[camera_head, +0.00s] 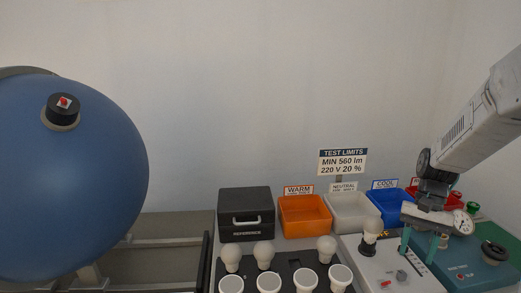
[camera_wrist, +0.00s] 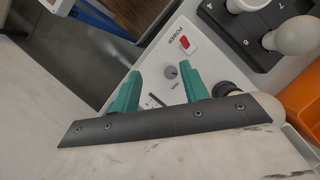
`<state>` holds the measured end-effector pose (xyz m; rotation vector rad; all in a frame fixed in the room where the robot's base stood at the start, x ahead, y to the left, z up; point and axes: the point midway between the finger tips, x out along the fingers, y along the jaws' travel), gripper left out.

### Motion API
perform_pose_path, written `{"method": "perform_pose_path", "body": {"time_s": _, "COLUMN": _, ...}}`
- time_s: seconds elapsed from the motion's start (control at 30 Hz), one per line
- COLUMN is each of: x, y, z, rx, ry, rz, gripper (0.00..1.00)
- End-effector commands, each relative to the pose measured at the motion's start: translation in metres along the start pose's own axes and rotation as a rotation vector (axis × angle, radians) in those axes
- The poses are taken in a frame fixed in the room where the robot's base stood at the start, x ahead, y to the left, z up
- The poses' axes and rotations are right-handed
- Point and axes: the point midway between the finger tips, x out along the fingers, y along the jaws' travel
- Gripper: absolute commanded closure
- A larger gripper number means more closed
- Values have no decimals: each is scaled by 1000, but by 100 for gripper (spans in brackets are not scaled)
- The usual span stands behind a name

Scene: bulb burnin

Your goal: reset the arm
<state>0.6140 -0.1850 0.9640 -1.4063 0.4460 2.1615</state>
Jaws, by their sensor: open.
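My gripper (camera_head: 423,243) hangs at the right in the head view, above the white control box and in front of the blue bin. Its two green fingers are apart and empty in the wrist view (camera_wrist: 162,92). The white control box (camera_wrist: 150,58), marked POWER, shows a red switch (camera_wrist: 185,41) and a grey knob (camera_wrist: 171,72) below the fingers. A bulb (camera_head: 372,228) stands upright in a black socket on this box, just left of my gripper. In the wrist view the bulb is mostly hidden behind the gripper plate.
A black tray with several white bulbs (camera_head: 264,251) is at the front centre. Behind stand a black reference case (camera_head: 246,208), an orange bin (camera_head: 304,215), a white bin (camera_head: 349,208) and a blue bin (camera_head: 386,203). A teal device (camera_head: 468,273) is at right, a large blue sphere (camera_head: 70,180) at left.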

Motion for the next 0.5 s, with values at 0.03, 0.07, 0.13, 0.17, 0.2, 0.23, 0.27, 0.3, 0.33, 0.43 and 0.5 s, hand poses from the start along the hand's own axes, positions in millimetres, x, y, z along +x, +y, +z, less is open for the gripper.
{"method": "perform_pose_path", "body": {"time_s": 0.03, "x": -5, "y": -2, "z": 19, "rx": -32, "ry": 17, "rz": 10, "gripper": 55}}
{"method": "perform_pose_path", "body": {"time_s": 0.07, "x": -8, "y": -4, "z": 29, "rx": -52, "ry": 27, "rz": 16, "gripper": 55}}
{"method": "perform_pose_path", "body": {"time_s": 0.13, "x": -14, "y": -7, "z": 55, "rx": -102, "ry": 54, "rz": 32, "gripper": 55}}
{"method": "perform_pose_path", "body": {"time_s": 0.17, "x": -16, "y": -8, "z": 66, "rx": -124, "ry": 66, "rz": 39, "gripper": 55}}
{"method": "perform_pose_path", "body": {"time_s": 0.2, "x": -19, "y": -10, "z": 81, "rx": -155, "ry": 84, "rz": 48, "gripper": 55}}
{"method": "perform_pose_path", "body": {"time_s": 0.23, "x": -21, "y": -11, "z": 92, "rx": -177, "ry": 99, "rz": 54, "gripper": 55}}
{"method": "perform_pose_path", "body": {"time_s": 0.27, "x": -22, "y": -12, "z": 104, "rx": -199, "ry": 113, "rz": 61, "gripper": 55}}
{"method": "perform_pose_path", "body": {"time_s": 0.3, "x": -24, "y": -13, "z": 118, "rx": -229, "ry": 134, "rz": 69, "gripper": 55}}
{"method": "perform_pose_path", "body": {"time_s": 0.33, "x": -25, "y": -14, "z": 129, "rx": -252, "ry": 150, "rz": 75, "gripper": 55}}
{"method": "perform_pose_path", "body": {"time_s": 0.43, "x": -26, "y": -14, "z": 163, "rx": -323, "ry": 204, "rz": 94, "gripper": 55}}
{"method": "perform_pose_path", "body": {"time_s": 0.5, "x": -25, "y": -14, "z": 186, "rx": -373, "ry": 244, "rz": 104, "gripper": 55}}
